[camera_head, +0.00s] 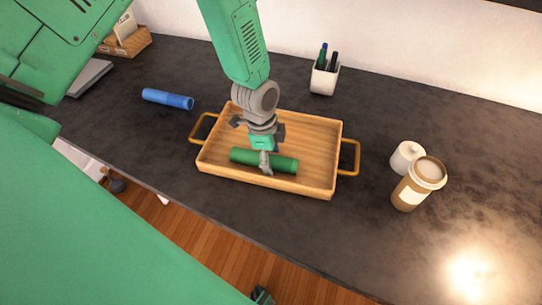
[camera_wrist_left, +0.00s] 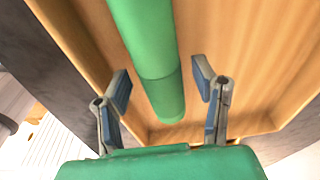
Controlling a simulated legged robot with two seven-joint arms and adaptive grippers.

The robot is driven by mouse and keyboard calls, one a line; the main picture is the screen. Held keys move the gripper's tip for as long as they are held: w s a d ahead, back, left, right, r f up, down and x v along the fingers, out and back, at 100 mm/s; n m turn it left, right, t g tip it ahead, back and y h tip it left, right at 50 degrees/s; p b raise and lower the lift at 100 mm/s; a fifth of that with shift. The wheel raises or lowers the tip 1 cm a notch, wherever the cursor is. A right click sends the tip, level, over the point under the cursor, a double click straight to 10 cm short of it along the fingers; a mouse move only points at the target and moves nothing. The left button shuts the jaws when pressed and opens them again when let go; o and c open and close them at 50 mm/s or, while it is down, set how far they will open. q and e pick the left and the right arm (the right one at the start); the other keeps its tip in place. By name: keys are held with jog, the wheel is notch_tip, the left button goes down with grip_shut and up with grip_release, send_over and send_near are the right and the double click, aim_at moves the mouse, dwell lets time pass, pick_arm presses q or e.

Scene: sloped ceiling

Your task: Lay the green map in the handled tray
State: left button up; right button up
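The green map (camera_head: 243,156) is a rolled green tube. It lies inside the wooden handled tray (camera_head: 318,188), near the tray's front wall. The tray has a loop handle at each end. My left gripper (camera_head: 266,168) is over the map and inside the tray's outline. In the left wrist view, the map (camera_wrist_left: 150,45) runs between the two fingers of the left gripper (camera_wrist_left: 161,84). The fingers are apart, with a gap on each side of the map. My right gripper cannot be made out in either view.
A blue roll (camera_head: 168,99) lies left of the tray on the dark counter (camera_head: 480,150). A white pen cup (camera_head: 324,78) stands behind the tray. A white lidded jar (camera_head: 406,157) and a coffee cup (camera_head: 417,184) stand right.

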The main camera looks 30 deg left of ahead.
pick_arm(q)
jog(key=shift+d+r, duration=0.1)
jog(key=shift+d, duration=0.3)
jog(key=shift+d+r, duration=0.15)
jog(key=shift+r, duration=0.4)
notch_tip(320, 180, up, 10)
jog(key=a, duration=0.2)
jog(key=shift+s+a+r, duration=0.25)
jog(key=shift+s, duration=0.05)
pick_arm(e)
jog(key=shift+d, duration=0.2)
